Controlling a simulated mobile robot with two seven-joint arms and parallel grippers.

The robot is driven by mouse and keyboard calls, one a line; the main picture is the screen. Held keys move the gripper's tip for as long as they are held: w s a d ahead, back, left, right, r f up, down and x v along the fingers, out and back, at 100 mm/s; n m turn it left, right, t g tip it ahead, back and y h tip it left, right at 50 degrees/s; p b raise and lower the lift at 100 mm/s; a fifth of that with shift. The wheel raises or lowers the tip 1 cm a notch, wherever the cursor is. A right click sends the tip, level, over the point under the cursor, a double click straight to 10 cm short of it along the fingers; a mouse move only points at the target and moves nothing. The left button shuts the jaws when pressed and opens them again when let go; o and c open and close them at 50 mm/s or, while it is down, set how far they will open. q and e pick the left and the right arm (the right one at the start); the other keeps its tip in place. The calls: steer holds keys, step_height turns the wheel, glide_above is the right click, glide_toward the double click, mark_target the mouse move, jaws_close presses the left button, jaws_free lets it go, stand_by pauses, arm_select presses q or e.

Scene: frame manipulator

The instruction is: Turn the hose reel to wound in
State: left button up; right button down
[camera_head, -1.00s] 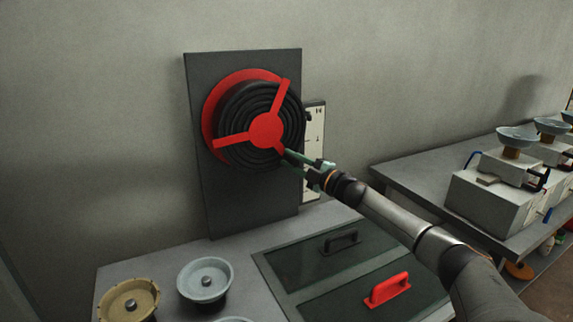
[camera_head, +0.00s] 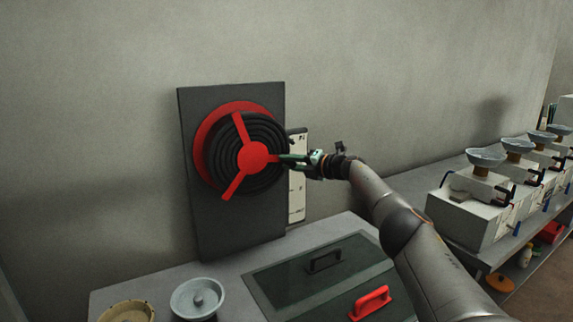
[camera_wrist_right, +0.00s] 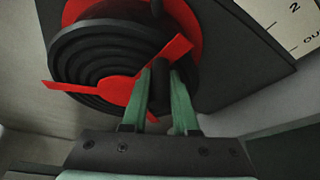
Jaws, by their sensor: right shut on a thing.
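The hose reel has a red hub (camera_head: 253,159) with three red spokes in front of a black coiled hose (camera_head: 268,131) and a red back disc (camera_head: 203,150). It is mounted on a dark upright panel (camera_head: 240,232). One spoke points up and left, one down and left, one right. My right gripper (camera_head: 290,159) reaches in from the right, at the end of the right-hand spoke. In the right wrist view, its green fingers are shut on a dark handle knob (camera_wrist_right: 161,76) by the red spoke (camera_wrist_right: 172,53). My left gripper is out of view.
A white marked card (camera_head: 298,190) is beside the panel, partly behind my gripper. Below are dark lids with a black handle (camera_head: 325,261) and a red handle (camera_head: 370,302), and round bowls (camera_head: 197,299). White scales (camera_head: 468,217) stand on the right-hand counter.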

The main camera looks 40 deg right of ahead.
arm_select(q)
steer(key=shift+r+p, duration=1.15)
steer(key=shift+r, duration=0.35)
arm_select(e)
steer(key=shift+r+n, duration=0.9)
steer(key=shift+r, duration=0.15)
steer(key=shift+h, duration=0.3)
steer(key=c, duration=0.7)
jaws_free()
steer(key=shift+g, duration=0.3)
steer(key=shift+s+d, duration=0.1)
steer(key=shift+v, duration=0.8)
arm_select(q)
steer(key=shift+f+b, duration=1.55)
steer(key=shift+b, duration=0.05)
arm_select(e)
steer(key=shift+v, duration=5.3)
